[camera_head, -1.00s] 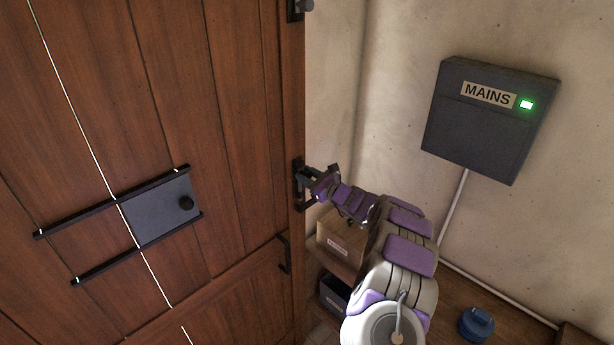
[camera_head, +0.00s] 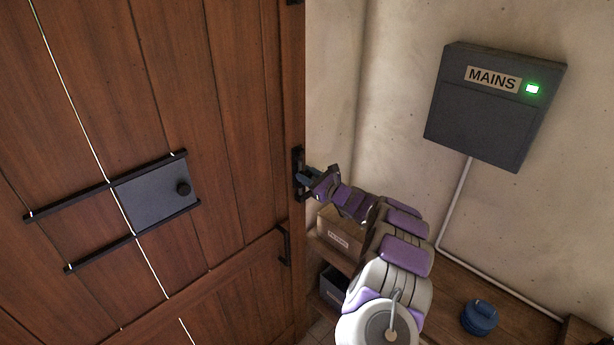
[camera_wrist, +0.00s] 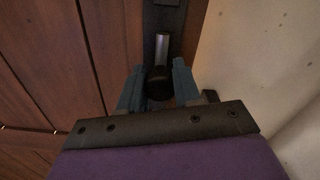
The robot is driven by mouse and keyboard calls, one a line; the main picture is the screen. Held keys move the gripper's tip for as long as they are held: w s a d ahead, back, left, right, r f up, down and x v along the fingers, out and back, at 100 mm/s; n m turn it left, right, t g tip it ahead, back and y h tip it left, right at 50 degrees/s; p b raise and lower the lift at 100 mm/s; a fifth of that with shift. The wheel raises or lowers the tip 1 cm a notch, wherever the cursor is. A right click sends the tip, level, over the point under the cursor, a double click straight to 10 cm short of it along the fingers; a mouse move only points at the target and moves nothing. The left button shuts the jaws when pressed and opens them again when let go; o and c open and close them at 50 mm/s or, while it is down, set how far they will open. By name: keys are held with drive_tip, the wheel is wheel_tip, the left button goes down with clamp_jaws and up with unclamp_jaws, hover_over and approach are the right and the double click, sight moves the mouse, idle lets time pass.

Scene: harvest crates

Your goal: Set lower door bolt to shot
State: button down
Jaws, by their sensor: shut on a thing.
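The lower door bolt (camera_head: 297,160) is a dark upright plate on the right edge of the brown plank door. In the wrist view its bright metal rod (camera_wrist: 162,48) runs upright, with a round black knob (camera_wrist: 158,84) at its near end. My gripper (camera_head: 309,177) is at this bolt. In the wrist view its two blue-grey fingers (camera_wrist: 158,90) stand on either side of the knob and are shut on it. The fingers hide part of the plate, and the rod's lower end cannot be seen.
A dark sliding panel (camera_head: 150,196) with a knob sits between black rails on the door. A black handle (camera_head: 285,246) is below the bolt. A MAINS box (camera_head: 480,125) with a green light hangs on the wall. A blue lidded object (camera_head: 480,318) and a crate (camera_head: 340,232) stand at lower right.

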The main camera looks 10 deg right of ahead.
drive_tip(key=c, duration=0.8)
unclamp_jaws()
drive_tip(key=shift+f, duration=0.3)
drive_tip(key=shift+r, duration=0.1)
drive_tip(key=shift+s+d, duration=0.4)
drive_tip(key=b+v, duration=0.2)
drive_tip(key=v, duration=1.4)
drive_tip(key=shift+s+d, duration=0.1)
drive_tip(key=shift+s, duration=0.1)
